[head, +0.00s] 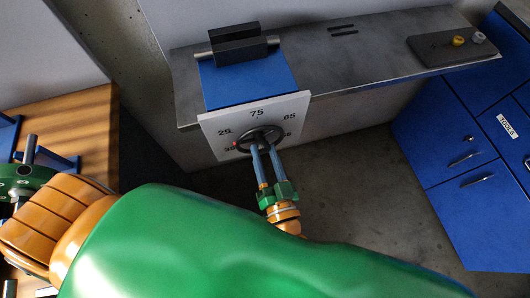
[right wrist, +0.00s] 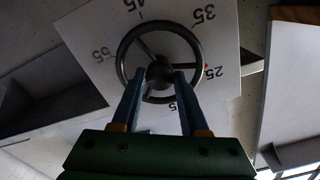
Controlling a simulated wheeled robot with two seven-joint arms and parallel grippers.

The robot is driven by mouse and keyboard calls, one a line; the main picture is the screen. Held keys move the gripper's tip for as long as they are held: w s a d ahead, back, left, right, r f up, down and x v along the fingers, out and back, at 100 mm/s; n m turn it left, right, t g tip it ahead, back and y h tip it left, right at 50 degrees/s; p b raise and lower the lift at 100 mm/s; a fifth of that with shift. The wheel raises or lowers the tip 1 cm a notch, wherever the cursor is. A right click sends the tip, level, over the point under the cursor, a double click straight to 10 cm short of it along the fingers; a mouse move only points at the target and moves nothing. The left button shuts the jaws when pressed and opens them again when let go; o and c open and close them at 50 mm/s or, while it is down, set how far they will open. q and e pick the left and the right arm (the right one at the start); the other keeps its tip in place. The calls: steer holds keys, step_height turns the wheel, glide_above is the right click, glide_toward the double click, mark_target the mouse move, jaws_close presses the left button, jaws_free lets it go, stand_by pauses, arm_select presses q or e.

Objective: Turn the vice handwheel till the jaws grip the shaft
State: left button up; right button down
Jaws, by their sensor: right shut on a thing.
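The vice (head: 240,46) has black jaws on a blue base (head: 245,82) at the edge of the grey bench. A grey shaft (head: 203,56) lies along the jaws and sticks out at both sides; whether any gap is left is too small to tell. The black handwheel (head: 246,135) is on a white numbered dial plate (head: 212,128), and shows large in the right wrist view (right wrist: 121,62). A red mark sits by 25 there. My right gripper (head: 264,149) has its blue fingers shut at the wheel's hub and spokes, also in the right wrist view (right wrist: 164,76).
My green and orange arm fills the foreground. A dark block with yellow and grey knobs (head: 452,46) and two thin dark bars (head: 343,30) lie on the bench (head: 375,55). Blue drawers labelled TOOLS (head: 450,150) stand right. A wooden table (head: 85,125) is left.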

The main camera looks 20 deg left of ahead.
steer(key=shift+f+m, duration=0.1)
steer(key=shift+m, duration=1.7)
steer(key=shift+c, duration=2.1)
jaws_free()
steer(key=v, duration=0.7)
steer(key=shift+b, duration=0.35)
steer(key=shift+d, duration=0.1)
